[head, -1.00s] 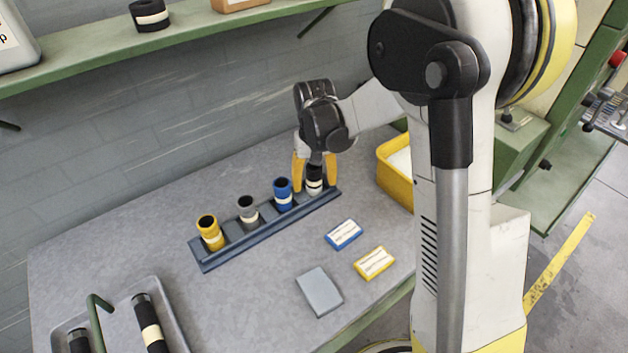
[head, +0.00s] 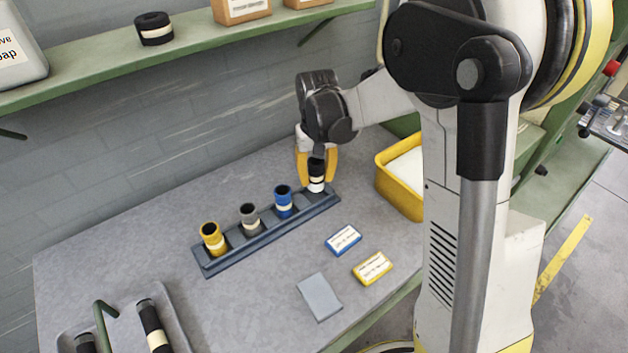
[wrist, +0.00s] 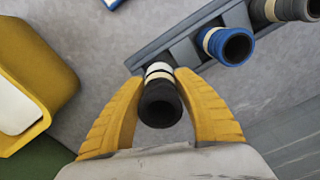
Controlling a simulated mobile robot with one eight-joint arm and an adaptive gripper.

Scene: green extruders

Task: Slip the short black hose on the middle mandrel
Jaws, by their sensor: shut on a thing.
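The short black hose (head: 317,176) has a cream band and stands at the right end of the dark blue rack (head: 228,262). My gripper (head: 317,180) has its yellow fingers closed around it from above. In the wrist view the black hose (wrist: 160,102) lies between my gripper's fingers (wrist: 160,92), its dark open end toward the camera. Blue (head: 284,201), grey (head: 249,219) and yellow (head: 213,239) hoses stand in the same rack. Whether the black hose's lower end is still in its slot is hard to tell. No mandrel can be made out clearly.
A yellow bin (head: 384,183) stands close right of my gripper. Blue (head: 343,240) and yellow (head: 372,268) labelled boxes and a grey block (head: 320,297) lie in front. A tray (head: 185,340) with longer black hoses is front left. Metal fittings (head: 597,125) show far right.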

